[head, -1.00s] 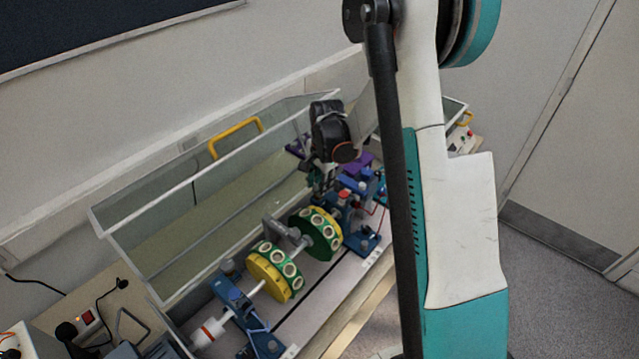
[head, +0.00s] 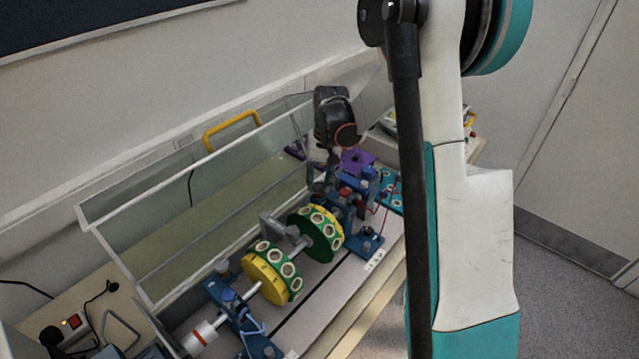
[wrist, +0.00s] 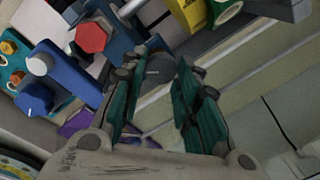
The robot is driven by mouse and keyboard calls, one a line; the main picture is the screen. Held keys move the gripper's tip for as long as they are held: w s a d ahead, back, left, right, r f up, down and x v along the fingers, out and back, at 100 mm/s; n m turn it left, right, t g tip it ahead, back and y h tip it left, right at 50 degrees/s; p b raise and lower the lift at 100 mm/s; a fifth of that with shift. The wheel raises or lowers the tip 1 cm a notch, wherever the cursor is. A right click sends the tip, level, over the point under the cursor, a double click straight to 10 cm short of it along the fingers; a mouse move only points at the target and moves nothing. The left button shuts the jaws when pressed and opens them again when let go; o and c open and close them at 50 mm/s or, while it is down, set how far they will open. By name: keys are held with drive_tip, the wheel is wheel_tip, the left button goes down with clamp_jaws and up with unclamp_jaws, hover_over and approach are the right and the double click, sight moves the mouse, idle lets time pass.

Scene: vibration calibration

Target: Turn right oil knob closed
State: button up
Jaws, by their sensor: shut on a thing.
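My gripper (head: 322,185) points down at the far end of the right blue bearing support (head: 365,243). In the wrist view its two green-padded fingers (wrist: 168,66) close around a small grey knob (wrist: 158,69), which I take for the right oil knob. Only part of the knob shows between the fingertips, and its turn angle cannot be read. In the head view the gripper hides it. A red hexagonal knob (wrist: 93,37) on the blue support stands beside the fingers, apart from them. A similar grey knob (head: 222,266) tops the left support (head: 232,305).
Two yellow-green discs (head: 270,273) sit on the shaft between the supports. An open clear cover with a yellow handle (head: 231,131) stands behind the rig. A purple block (head: 357,160) and red cables lie close to the right support.

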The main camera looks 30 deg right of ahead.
drive_tip(key=n+b, duration=0.1)
drive_tip(key=n, duration=0.3)
drive_tip(key=shift+w+n+g+b, duration=0.1)
drive_tip(key=shift+n+g+b, duration=0.4)
drive_tip(key=shift+n, duration=1.2)
drive_tip(key=o, duration=1.1)
drive_tip(key=r, duration=0.8)
drive_tip(key=d+r, duration=0.1)
drive_tip(key=r, duration=0.3)
drive_tip(key=shift+w+d, duration=0.1)
drive_tip(key=shift+w, duration=0.05)
